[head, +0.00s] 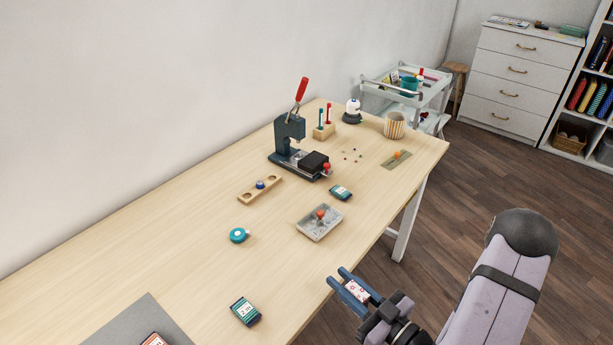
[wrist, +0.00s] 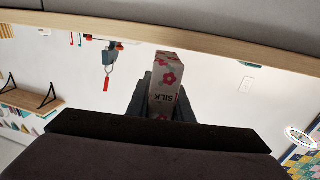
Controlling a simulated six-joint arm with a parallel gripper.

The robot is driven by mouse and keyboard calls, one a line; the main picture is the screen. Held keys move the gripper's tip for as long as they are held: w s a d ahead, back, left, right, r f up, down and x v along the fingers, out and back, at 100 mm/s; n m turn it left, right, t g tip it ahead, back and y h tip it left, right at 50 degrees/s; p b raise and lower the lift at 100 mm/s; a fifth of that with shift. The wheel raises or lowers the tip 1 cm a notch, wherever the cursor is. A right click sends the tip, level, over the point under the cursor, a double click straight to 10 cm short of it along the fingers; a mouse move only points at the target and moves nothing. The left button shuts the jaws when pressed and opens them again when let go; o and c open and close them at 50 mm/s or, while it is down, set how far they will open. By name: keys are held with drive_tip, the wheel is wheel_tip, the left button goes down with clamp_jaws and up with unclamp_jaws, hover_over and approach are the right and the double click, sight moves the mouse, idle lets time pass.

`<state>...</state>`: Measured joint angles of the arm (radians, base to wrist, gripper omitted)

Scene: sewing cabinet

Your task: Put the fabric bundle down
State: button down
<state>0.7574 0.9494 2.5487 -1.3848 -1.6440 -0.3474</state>
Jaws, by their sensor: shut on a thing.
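The fabric bundle (head: 357,291) is a small pale block with pink-red flowers. My gripper (head: 356,287) is shut on it, with a blue finger along each side. In the head view the gripper holds it at the front right edge of the wooden table (head: 200,230); I cannot tell its exact height over the edge. In the wrist view the bundle (wrist: 164,82) shows flowers and the word SILK, and its lower end is hidden by my gripper.
On the table are a teal packet (head: 245,311), a teal tape measure (head: 238,235), a clear box (head: 320,222), a second packet (head: 341,192) and a press (head: 290,140) with a red handle. A grey mat (head: 135,325) lies front left. Bare wood lies between them.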

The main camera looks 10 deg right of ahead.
drive_tip(key=shift+m+t+h, duration=0.5)
drive_tip(key=shift+m+h, duration=0.2)
drive_tip(key=shift+h, duration=0.1)
drive_tip(key=r+p, duration=0.2)
drive_tip(key=p, duration=0.2)
drive_tip(key=w+d+r+p, duration=0.1)
drive_tip(key=p, duration=0.3)
drive_tip(key=r+p, duration=0.2)
drive_tip(key=p, duration=0.3)
drive_tip(key=shift+w+d+r, duration=0.2)
drive_tip(key=shift+d+r, duration=0.05)
drive_tip(key=shift+r, duration=0.05)
drive_tip(key=shift+f, duration=0.1)
